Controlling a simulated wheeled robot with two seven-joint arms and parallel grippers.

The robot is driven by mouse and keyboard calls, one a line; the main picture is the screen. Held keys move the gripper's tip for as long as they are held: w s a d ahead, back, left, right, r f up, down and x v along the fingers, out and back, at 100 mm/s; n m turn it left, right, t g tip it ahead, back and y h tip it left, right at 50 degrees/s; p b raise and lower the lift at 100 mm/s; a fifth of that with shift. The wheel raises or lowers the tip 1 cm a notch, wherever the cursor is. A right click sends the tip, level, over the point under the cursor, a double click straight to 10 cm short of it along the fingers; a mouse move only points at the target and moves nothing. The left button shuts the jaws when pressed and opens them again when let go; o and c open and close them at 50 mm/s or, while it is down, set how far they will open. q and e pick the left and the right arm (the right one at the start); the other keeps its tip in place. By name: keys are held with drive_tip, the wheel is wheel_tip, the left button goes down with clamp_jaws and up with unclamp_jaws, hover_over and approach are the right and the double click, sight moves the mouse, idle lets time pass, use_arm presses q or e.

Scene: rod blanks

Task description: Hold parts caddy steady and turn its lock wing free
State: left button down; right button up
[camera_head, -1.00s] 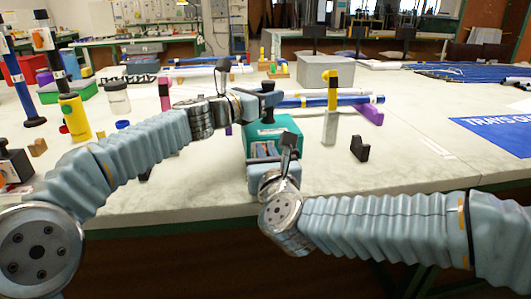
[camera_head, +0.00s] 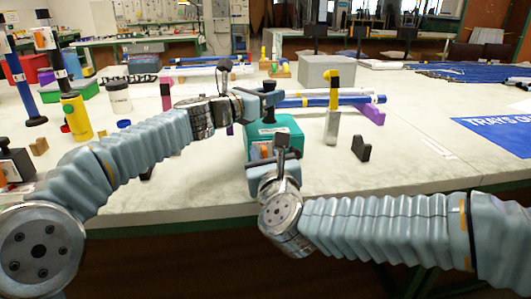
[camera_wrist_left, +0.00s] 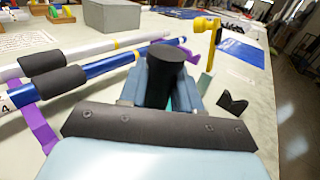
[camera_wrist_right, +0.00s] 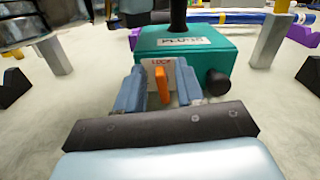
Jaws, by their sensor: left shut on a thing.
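The teal parts caddy (camera_head: 289,128) stands on the pale table; it also shows in the right wrist view (camera_wrist_right: 226,62). My left gripper (camera_head: 268,103) is shut on the caddy's black upright handle (camera_wrist_left: 166,75), which stands between its fingers in the left wrist view. A black round knob (camera_wrist_right: 217,82) is right of the wing.
Blue and white rods (camera_head: 330,99) lie on purple supports (camera_head: 371,113) behind the caddy. A grey post with a yellow top (camera_head: 332,115) and a black notched block (camera_head: 361,147) stand to the right. A grey box (camera_head: 318,72) is farther back. The front right table is clear.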

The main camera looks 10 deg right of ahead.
drive_tip(key=s, duration=1.1)
drive_tip(key=shift+s+d, duration=0.15)
drive_tip(key=shift+s, duration=0.25)
drive_tip(key=w+g, duration=0.1)
drive_tip(key=w, duration=0.3)
drive_tip(key=w+g, duration=0.2)
drive_tip(key=w, duration=0.2)
drive_tip(key=w+f+g, duration=0.1)
drive_tip(key=w, duration=0.3)
drive_tip(key=shift+w+m+h, duration=0.1)
drive_tip(key=shift+m+h, duration=0.2)
drive_tip(key=shift+h, duration=0.1)
clamp_jaws()
